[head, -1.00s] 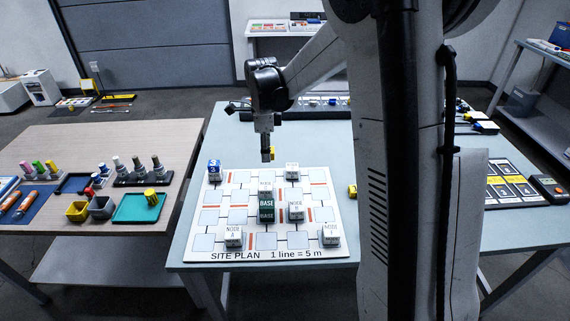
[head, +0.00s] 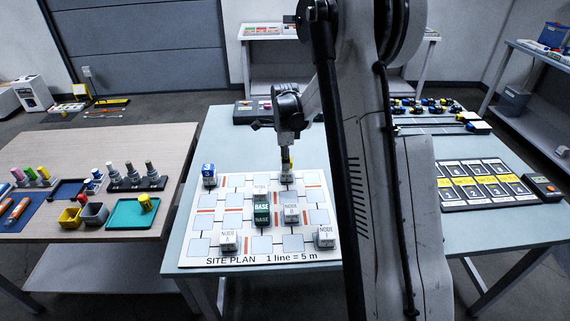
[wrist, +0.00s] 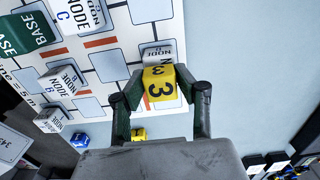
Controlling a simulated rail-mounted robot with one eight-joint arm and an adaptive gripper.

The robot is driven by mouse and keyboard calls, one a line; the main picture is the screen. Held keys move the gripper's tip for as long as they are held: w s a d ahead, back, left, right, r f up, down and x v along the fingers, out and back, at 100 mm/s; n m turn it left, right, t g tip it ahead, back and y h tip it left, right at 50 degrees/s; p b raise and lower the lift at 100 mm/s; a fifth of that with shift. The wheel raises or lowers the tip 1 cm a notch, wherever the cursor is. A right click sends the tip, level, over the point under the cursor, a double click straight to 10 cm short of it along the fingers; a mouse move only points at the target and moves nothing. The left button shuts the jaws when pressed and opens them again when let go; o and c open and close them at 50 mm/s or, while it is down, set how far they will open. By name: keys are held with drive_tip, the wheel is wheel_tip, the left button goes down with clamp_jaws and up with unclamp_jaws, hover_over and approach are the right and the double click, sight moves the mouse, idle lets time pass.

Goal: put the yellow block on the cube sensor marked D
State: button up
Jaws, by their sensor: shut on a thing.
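My gripper (head: 287,163) is shut on the yellow block (wrist: 160,91), which shows a black 3 in the wrist view. The block is between the two fingertips (wrist: 160,80). Below or against it is a white cube sensor (wrist: 158,54) marked "NODE", its letter hidden by the block. In the head view this cube (head: 287,177) stands at the far right part of the site plan board (head: 222,262), directly under my gripper. I cannot tell whether block and cube touch. The letter D is not readable.
Other cubes stand on the board: the green BASE (head: 262,214), node C (wrist: 85,14), node B (head: 291,213) and node A (head: 228,240). A blue cube (head: 209,175) sits at the far left corner. Another yellow block (wrist: 138,133) lies off the board.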

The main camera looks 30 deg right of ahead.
drive_tip(key=shift+f, duration=0.75)
drive_tip(key=shift+f, duration=0.2)
drive_tip(key=o, duration=1)
drive_tip(key=shift+r, duration=0.1)
